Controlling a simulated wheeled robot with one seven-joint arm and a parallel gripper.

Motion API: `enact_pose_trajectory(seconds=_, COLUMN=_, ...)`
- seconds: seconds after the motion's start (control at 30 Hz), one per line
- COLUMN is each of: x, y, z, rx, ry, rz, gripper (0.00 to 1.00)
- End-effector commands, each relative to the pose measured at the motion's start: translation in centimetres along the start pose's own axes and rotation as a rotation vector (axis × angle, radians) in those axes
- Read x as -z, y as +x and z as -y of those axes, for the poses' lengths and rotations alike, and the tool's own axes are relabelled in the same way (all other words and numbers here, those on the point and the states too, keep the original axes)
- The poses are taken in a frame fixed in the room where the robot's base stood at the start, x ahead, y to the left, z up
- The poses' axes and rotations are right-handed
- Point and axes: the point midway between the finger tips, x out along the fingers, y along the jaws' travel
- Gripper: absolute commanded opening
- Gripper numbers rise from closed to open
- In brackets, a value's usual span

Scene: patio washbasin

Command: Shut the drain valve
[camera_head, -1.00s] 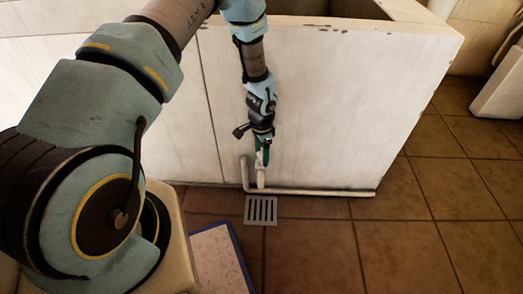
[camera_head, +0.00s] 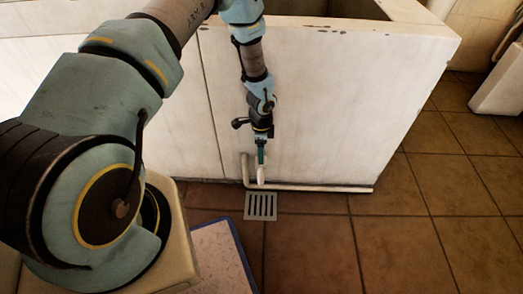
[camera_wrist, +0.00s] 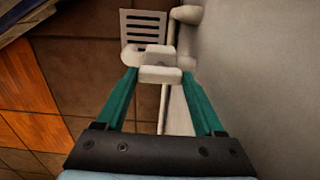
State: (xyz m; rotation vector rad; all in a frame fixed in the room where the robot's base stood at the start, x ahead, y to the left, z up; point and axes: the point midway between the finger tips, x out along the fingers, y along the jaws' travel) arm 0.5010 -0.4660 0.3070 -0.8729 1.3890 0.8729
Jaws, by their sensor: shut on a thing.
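The drain valve shows as a pale handle (camera_wrist: 160,75) between my green fingertips in the wrist view, with a flat rounded white part (camera_wrist: 140,56) just beyond it. In the head view the white valve (camera_head: 261,176) hangs low by the basin wall, above the floor drain. My gripper (camera_head: 261,163) points down and is shut on the handle; its fingers (camera_wrist: 159,74) sit on either side of it. The pale pipe (camera_head: 245,172) runs down beside the valve, then along the wall's foot. The inside of the valve is hidden.
A slotted drain grate (camera_head: 261,206) lies in the tiled floor below the valve. The white basin wall (camera_head: 320,100) stands close beside my gripper. A blue-edged board (camera_head: 220,255) lies at the front. Brown floor tiles (camera_head: 400,240) at the right are clear.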

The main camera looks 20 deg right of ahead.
Motion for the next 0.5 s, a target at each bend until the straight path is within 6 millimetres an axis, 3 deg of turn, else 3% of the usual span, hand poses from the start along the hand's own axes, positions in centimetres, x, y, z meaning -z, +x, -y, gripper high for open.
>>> enact_pose_trajectory(seconds=0.27, x=-0.02, y=0.01, z=-0.04, rx=-0.001, ry=0.005, rz=0.001, gripper=0.14)
enact_pose_trajectory(seconds=0.3, x=-0.01, y=0.01, z=-0.04, rx=-0.001, ry=0.005, rz=0.001, gripper=0.72)
enact_pose_trajectory(seconds=0.5, x=0.0, y=0.01, z=-0.02, rx=0.0, ry=0.004, rz=0.001, gripper=0.95)
